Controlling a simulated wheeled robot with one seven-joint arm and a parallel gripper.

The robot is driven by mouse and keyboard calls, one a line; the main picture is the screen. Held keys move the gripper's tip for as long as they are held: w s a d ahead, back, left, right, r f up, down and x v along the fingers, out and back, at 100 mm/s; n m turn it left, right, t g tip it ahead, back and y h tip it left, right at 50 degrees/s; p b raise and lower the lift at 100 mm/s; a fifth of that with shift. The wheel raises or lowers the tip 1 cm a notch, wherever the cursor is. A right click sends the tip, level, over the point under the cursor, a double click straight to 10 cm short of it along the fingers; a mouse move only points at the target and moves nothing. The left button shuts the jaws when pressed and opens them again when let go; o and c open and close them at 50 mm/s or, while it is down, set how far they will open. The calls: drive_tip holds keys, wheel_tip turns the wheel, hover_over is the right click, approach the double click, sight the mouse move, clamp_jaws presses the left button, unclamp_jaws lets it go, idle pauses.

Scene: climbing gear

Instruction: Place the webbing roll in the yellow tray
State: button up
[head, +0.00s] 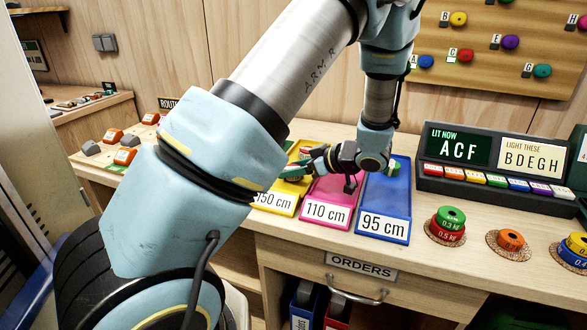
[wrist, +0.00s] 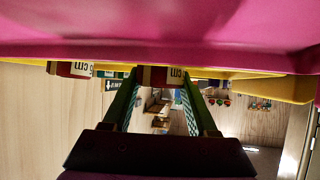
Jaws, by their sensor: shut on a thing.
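The yellow tray (head: 283,204), labelled 150 cm, is the leftmost of three trays on the bench in the head view; its edge also shows in the wrist view (wrist: 285,88). My gripper (head: 303,168) points left and low over this tray, its wrist above the pink tray. In the wrist view its green fingers (wrist: 158,88) are shut on a red webbing roll (wrist: 152,76) with a white "cm" label. Another red labelled piece (wrist: 68,69) shows left of the fingers, by the yellow edge. My gripper partly hides the tray's inside, and I cannot tell whether the held roll touches it.
The pink 110 cm tray (head: 325,214) lies directly right of the yellow one and fills the top of the wrist view. The blue 95 cm tray (head: 384,228) holds a green roll (head: 395,165). A sign box (head: 430,185) and weight discs (head: 450,219) stand farther right.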

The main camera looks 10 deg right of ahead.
drive_tip(key=shift+f, duration=0.1)
drive_tip(key=o, duration=1.4)
drive_tip(key=shift+c, duration=0.2)
